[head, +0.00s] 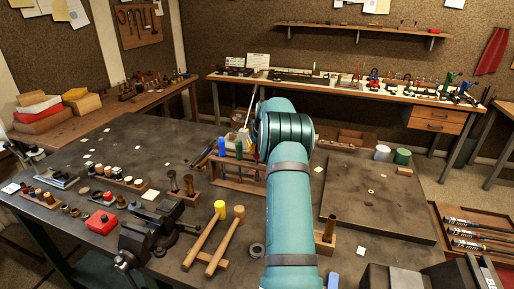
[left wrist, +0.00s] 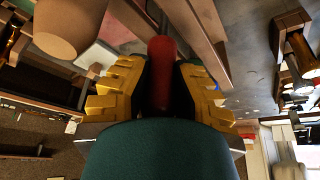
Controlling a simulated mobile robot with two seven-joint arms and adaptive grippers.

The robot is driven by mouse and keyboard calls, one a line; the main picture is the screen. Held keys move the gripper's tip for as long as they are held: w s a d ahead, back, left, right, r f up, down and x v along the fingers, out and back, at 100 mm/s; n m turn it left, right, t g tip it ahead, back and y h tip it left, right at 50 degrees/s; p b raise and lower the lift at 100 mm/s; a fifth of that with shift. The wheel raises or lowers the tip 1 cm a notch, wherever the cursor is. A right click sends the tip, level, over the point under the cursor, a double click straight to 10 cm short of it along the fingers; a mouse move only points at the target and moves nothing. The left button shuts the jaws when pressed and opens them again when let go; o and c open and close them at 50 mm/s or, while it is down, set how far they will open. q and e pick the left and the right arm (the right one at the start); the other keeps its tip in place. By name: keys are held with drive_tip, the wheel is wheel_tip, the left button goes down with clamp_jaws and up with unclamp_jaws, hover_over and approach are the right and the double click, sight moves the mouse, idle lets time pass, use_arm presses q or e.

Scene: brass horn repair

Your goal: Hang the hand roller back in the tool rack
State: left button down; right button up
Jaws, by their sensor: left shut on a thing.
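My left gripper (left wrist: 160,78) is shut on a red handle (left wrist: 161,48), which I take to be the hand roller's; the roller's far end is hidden. In the head view my left fingers and the roller are hidden behind the arm. In the left wrist view a wooden bar (left wrist: 207,32) runs close to the right of the fingers; I cannot tell whether it touches. A dark part at the lower right, probably my right gripper (head: 478,275), shows no clear fingertips.
Two mallets (head: 213,240) lie left of my arm, beside a dark vise (head: 150,232). A dark flat board (head: 375,200) lies to the right, mostly bare. A tray of several tools (head: 478,232) stands at the far right. A brown round object (left wrist: 68,25) is near the left finger.

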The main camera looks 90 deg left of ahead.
use_arm(q)
drive_tip(key=shift+f+b, duration=0.55)
drive_tip(key=shift+f, duration=0.55)
drive_tip(key=c, duration=0.9)
unclamp_jaws()
drive_tip(key=v, duration=1.2)
